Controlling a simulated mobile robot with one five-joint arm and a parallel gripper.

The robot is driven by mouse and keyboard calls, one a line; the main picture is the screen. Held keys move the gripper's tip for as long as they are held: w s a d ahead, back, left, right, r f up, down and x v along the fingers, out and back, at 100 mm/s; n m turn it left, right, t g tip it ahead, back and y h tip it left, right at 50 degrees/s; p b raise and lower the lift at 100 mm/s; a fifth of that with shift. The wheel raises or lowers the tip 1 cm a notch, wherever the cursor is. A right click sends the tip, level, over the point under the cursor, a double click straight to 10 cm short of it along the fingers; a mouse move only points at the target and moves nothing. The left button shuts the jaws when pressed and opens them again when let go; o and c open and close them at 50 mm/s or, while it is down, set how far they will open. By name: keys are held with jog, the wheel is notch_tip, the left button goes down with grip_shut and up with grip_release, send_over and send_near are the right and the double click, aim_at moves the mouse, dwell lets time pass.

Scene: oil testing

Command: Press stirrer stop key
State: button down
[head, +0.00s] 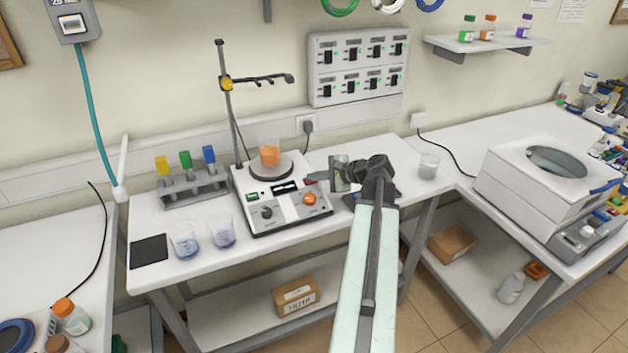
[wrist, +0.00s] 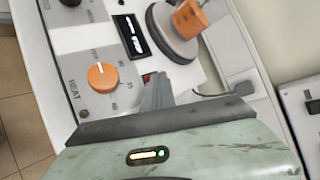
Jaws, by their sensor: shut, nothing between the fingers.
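The stirrer (head: 282,219) is a white hotplate unit in the middle of the bench. Its front panel has a dark display (head: 285,188), a green key (head: 253,197), a black knob (head: 266,213) and an orange knob (head: 310,198). The orange knob (wrist: 102,77) and display (wrist: 131,36) also show in the wrist view. A small red key (wrist: 148,76) shows right at my fingertips, partly hidden by them; I cannot tell whether they touch it. My gripper (head: 312,177) is shut and empty, over the right side of the panel; its fingers (wrist: 157,88) show in the wrist view.
A beaker of orange liquid (head: 269,155) stands on the stirrer's round plate (head: 272,172). A clamp stand (head: 228,120) rises behind. A clear beaker (head: 429,167) stands to the right.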

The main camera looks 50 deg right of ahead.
jog(key=shift+s+r+p, duration=0.25)
jog(key=shift+r+p, duration=0.5)
jog(key=shift+p, duration=0.05)
jog(key=r+p, duration=0.1)
jog(key=s+r+p, duration=0.1)
jog(key=r+p, duration=0.2)
jog(key=shift+s+a+r+p, duration=0.3)
jog(key=shift+a+r+p, duration=0.05)
jog(key=shift+a, duration=0.05)
dwell(0.6)
jog(key=shift+w, duration=0.1)
